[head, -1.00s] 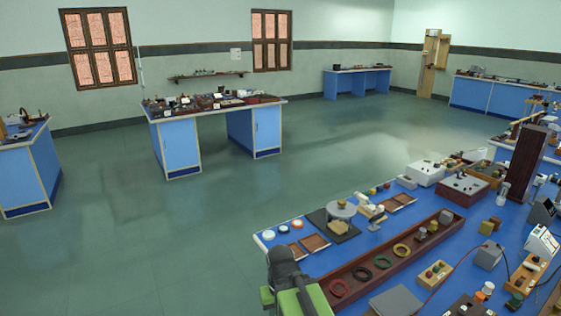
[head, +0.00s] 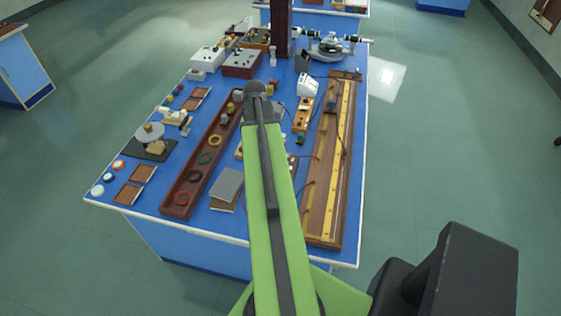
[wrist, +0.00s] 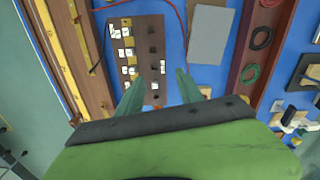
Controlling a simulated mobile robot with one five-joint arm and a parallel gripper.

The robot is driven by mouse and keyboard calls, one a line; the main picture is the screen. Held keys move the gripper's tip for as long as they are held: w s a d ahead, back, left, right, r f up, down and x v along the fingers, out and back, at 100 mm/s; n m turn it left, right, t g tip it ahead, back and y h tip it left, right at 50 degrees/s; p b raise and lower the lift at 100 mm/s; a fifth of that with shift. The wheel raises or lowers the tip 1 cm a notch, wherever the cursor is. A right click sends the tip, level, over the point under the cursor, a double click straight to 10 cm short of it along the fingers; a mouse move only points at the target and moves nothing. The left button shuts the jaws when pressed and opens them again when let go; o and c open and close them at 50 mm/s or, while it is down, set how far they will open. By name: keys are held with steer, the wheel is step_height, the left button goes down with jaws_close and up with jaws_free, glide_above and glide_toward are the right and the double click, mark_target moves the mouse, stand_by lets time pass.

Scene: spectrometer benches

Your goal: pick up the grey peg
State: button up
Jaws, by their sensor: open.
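In the wrist view, the two greenish fingers of my gripper (wrist: 159,76) are apart, with nothing between them. They are above the bench, over one end of a dark brown board (wrist: 143,27) bearing white labels, small yellowish blocks and several small dark pieces. I cannot pick out the grey peg for certain in either view. In the head view, my raised green arm crosses the middle of the bench and hides part of it. My gripper cannot be made out there.
A long red-brown tray (head: 174,208) with coloured rings lies left of my arm. A grey slab (head: 227,184) lies beside it. A long wooden board (head: 322,232) with yellow strips lies to the right. Open floor (head: 440,150) surrounds the blue bench (head: 130,200).

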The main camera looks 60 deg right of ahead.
steer(key=s+d+r+m+p, duration=0.1)
steer(key=s+d+r+m, duration=0.15)
steer(key=s+d, duration=0.35)
steer(key=shift+n, duration=0.25)
steer(key=f+b, duration=1.2)
steer(key=shift+s+a+f, duration=0.1)
steer(key=shift+s+a, duration=0.05)
steer(key=shift+a, duration=0.1)
step_height(320, 180, down, 5)
steer(key=b, duration=0.5)
steer(key=shift+s+a+f+b, duration=0.15)
steer(key=shift+b, duration=0.2)
steer(key=shift+r, duration=0.2)
jaws_close()
